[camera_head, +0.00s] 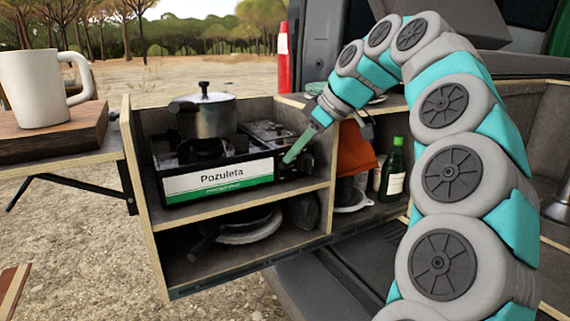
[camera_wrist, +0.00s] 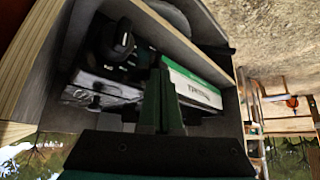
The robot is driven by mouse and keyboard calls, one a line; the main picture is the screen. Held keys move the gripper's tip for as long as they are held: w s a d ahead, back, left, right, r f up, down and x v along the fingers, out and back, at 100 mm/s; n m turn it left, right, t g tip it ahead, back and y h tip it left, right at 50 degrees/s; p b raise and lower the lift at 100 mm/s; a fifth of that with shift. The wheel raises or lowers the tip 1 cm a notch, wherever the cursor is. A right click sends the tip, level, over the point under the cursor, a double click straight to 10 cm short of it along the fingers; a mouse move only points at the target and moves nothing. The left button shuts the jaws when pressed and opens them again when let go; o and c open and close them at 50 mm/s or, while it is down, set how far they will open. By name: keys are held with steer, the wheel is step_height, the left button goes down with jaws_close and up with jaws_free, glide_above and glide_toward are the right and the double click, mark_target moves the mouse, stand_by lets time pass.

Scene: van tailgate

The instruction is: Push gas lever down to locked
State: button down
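The camping stove (camera_head: 218,182) with a "Pozuleta" label sits on the upper shelf of the wooden box. Its right end is a dark control section with a black knob (camera_head: 306,164). In the wrist view a black knob (camera_wrist: 120,40) with a pale mark shows at upper left, beyond the fingertips. I cannot clearly make out a separate gas lever or its position. My gripper (camera_head: 288,160) is in front of the stove's right end, by the label's right edge. In the wrist view its green fingers (camera_wrist: 162,75) are together, with nothing visible between them. I cannot tell whether they touch the stove.
A lidded pot (camera_head: 204,115) stands on the stove. The box's wooden side walls and shelf edge (camera_head: 250,207) surround it closely. A green bottle (camera_head: 394,170) and an orange cloth (camera_head: 355,150) are to the right. A white mug (camera_head: 36,90) stands on a board at left.

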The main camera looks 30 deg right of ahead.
steer(key=shift+f+b, duration=0.7)
steer(key=shift+f, duration=0.25)
steer(key=shift+s+d+r, duration=0.8)
steer(key=shift+s+d, duration=0.2)
steer(key=shift+s, duration=0.15)
steer(key=p+v, duration=0.4)
steer(key=v, duration=0.4)
steer(key=shift+f, duration=0.15)
